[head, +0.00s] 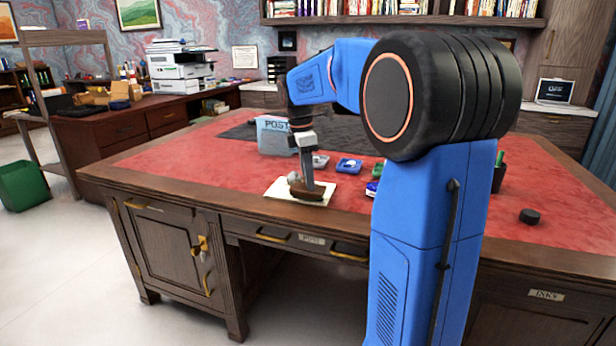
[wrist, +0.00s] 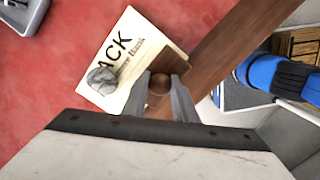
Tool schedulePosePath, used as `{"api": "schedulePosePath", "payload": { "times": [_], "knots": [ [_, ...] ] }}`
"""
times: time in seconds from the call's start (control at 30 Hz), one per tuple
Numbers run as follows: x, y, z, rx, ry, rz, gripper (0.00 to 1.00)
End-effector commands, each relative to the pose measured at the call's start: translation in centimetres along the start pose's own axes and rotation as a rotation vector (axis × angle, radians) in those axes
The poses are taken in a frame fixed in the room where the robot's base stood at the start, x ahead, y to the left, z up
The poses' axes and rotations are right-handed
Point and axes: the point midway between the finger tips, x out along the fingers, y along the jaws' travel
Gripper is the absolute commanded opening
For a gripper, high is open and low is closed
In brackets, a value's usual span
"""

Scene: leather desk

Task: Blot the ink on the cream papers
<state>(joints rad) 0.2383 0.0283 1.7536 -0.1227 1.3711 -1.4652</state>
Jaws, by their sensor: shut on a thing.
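The cream papers (head: 276,191) lie near the front edge of the red leather desk top. In the wrist view the top sheet (wrist: 150,42) shows dark lettering; I cannot tell which marks are wet ink. My gripper (head: 311,183) points down over the papers, shut on the round wooden knob (wrist: 159,84) of a brown wooden blotter (head: 307,193). The blotter's body (wrist: 172,63) is at the papers' right side, low over or touching them; I cannot tell which. Its underside is hidden. A clear grey ball (wrist: 102,81) sits on the papers, left of the blotter.
A light-blue POST box (head: 275,142) and a blue tray (head: 348,165) stand behind the papers. A grey tray (wrist: 22,14) shows at the wrist view's corner. A black disc (head: 529,216) lies far right. The red top left of the papers (head: 190,160) is clear.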

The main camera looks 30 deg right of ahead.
Motion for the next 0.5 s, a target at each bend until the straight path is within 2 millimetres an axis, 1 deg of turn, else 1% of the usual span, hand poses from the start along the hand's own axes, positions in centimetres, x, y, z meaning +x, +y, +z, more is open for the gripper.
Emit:
{"api": "schedulePosePath", "payload": {
  "times": [0.5],
  "knots": [
    [0.61,0.01,-0.07,0.0,0.0,0.0,0.08]
  ]
}}
